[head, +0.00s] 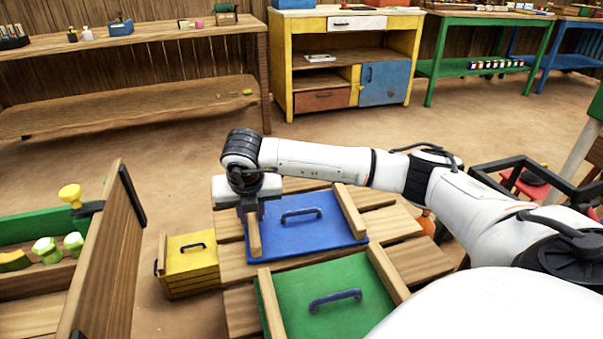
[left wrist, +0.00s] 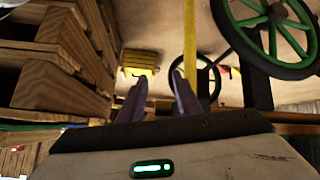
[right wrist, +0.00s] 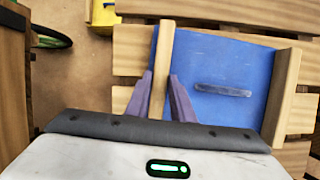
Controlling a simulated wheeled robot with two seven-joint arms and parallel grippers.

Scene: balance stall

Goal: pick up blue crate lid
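The blue crate lid (head: 290,240) lies flat on wooden slats in the head view, with a wooden batten along each side and a dark handle in the middle. It also shows in the right wrist view (right wrist: 220,60). My right gripper (head: 252,222) points down at the lid's left batten. In the right wrist view its fingers (right wrist: 160,85) stand on either side of this batten, close against it, and look shut on it. My left gripper is out of the head view; in its own wrist view its fingers (left wrist: 158,85) are apart with nothing between them.
A green lid (head: 340,315) lies in front of the blue one. A small yellow crate (head: 190,265) stands to its left. A wooden bin side (head: 118,250) rises further left. Shelves (head: 130,105) and a yellow cabinet (head: 340,55) stand behind, across open floor.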

